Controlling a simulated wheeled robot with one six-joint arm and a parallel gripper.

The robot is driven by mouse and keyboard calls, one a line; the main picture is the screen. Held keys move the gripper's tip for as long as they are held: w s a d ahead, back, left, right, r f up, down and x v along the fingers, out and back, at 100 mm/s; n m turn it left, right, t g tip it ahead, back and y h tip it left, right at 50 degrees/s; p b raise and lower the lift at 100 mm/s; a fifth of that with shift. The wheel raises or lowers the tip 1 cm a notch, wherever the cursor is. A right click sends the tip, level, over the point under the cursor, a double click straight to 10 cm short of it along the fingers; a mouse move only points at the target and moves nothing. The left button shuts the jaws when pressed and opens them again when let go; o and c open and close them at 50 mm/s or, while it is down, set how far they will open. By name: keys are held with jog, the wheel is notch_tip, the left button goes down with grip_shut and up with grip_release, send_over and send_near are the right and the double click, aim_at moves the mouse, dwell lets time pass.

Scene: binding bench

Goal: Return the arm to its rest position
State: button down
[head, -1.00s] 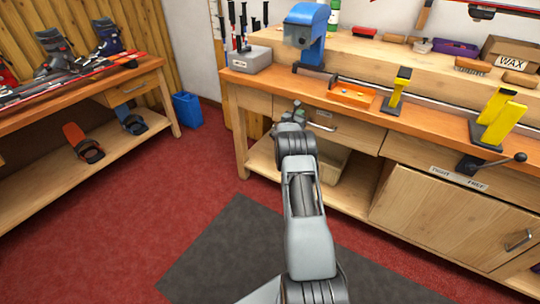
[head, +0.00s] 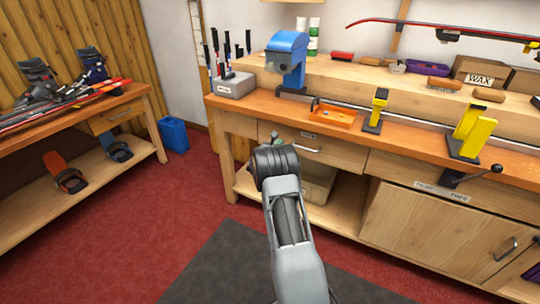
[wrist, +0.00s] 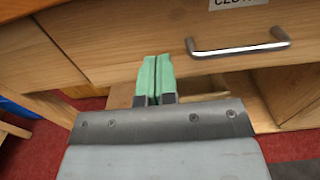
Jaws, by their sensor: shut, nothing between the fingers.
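My gripper (wrist: 153,80) shows in the wrist view with its green fingertips together and nothing between them. It is in front of the bench, close to a wooden drawer front with a metal handle (wrist: 238,47). I cannot tell whether it touches the wood. In the head view my gripper (head: 275,137) is a small greenish tip, mostly hidden behind my arm. My arm reaches forward from the bottom of the picture, below the benchtop's front edge.
The orange-topped bench (head: 240,103) carries a blue machine (head: 288,52), an orange tray (head: 333,115) and yellow clamps (head: 470,132). A crank handle (head: 480,175) sticks out at the right. A blue bin (head: 173,135) stands on the floor. Red carpet is clear at left.

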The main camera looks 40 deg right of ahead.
jog(key=v, duration=0.7)
jog(key=s+f+m+g+y+p, duration=0.1)
jog(key=s+f+m+g+y, duration=0.1)
jog(key=s+f+m+g, duration=0.45)
jog(key=s+a+r+m+g+y+p, duration=0.45)
jog(key=s+a+r+m, duration=0.4)
jog(key=s, duration=0.25)
jog(key=s+a+r+m+t+y+p, duration=0.2)
jog(key=a+r+p, duration=0.4)
jog(key=r, duration=0.4)
jog(key=s+a+r+m+t+y+p, duration=0.2)
jog(key=s+a+r+m+y+p, duration=0.1)
jog(key=a+r, duration=0.6)
jog(key=s+a+r+m+t+y+p, duration=0.2)
jog(key=s+a+r+p, duration=0.5)
jog(key=r, duration=0.4)
jog(key=m+y+p, duration=0.1)
jog(key=y, duration=0.1)
jog(key=shift+a+r+y+p, duration=0.25)
jog(key=shift+y+p, duration=0.1)
